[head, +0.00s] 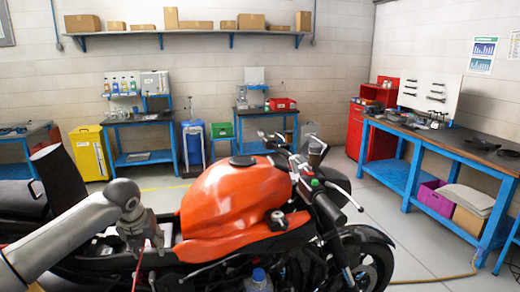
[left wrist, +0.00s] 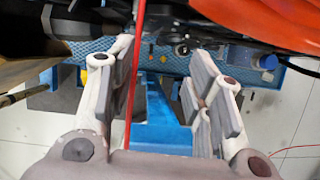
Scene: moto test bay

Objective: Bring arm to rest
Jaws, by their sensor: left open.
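My left arm (head: 65,235) reaches in from the lower left in the head view. My left gripper (head: 142,243) hangs beside the rear part of an orange motorcycle (head: 235,195), pointing down. In the left wrist view my left gripper (left wrist: 160,62) is open, its two fingers spread wide with nothing held between them. A thin red line (left wrist: 136,75), perhaps a cable, runs down the picture near the left finger. My right arm and right gripper are not in view.
The orange bodywork (left wrist: 275,25) and dark motorcycle parts are close to the gripper. A blue-legged workbench (head: 440,140) stands at the right, and smaller benches line the back wall. A yellow cabinet (head: 90,153) stands at the back left.

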